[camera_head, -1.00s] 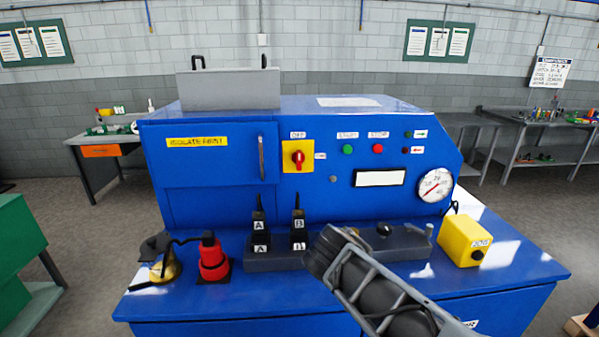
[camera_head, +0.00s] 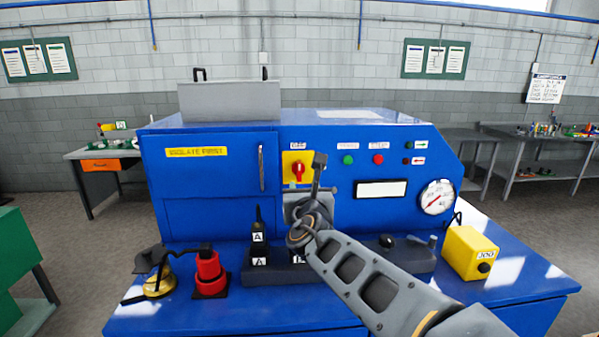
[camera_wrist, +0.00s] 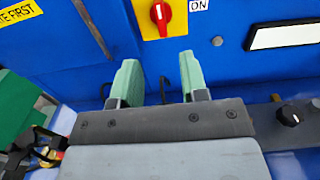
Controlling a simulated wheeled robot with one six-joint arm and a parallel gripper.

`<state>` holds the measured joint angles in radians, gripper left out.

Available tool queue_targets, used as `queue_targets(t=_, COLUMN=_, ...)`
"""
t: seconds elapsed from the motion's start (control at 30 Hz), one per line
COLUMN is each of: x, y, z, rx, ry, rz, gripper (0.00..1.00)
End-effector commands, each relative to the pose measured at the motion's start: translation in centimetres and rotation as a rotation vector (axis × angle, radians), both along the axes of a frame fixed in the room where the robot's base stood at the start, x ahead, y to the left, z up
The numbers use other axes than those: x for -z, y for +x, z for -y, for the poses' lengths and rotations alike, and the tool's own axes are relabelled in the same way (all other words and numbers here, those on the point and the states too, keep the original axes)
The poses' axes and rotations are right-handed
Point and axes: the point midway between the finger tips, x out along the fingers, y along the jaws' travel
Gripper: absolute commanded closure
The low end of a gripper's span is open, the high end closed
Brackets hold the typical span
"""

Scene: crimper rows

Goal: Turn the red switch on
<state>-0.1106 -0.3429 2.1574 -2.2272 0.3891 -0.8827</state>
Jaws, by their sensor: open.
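The red rotary switch (camera_head: 299,171) sits on a yellow plate (camera_head: 287,159) on the front of the blue machine, with its handle roughly upright. In the wrist view the red switch (camera_wrist: 161,14) is at the top, and an "ON" label (camera_wrist: 199,5) is to its right. My gripper (camera_head: 307,178) is in front of the machine, near the lower right of the yellow plate. In the wrist view my gripper (camera_wrist: 158,75) has its two green fingers apart with nothing between them, below the switch and apart from it in the picture.
A vertical door handle (camera_head: 261,167) stands left of the switch. Green (camera_head: 348,160) and red (camera_head: 378,159) buttons and a gauge (camera_head: 437,197) are to the right. Black tools stand in a block (camera_head: 262,275) below. A yellow box (camera_head: 469,252) is at the right.

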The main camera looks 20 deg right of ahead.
Motion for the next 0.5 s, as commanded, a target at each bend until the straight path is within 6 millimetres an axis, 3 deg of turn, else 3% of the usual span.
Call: queue_targets(t=0.5, x=0.0, y=9.3, z=1.9, rx=0.002, ry=0.005, rz=-0.002, gripper=0.6)
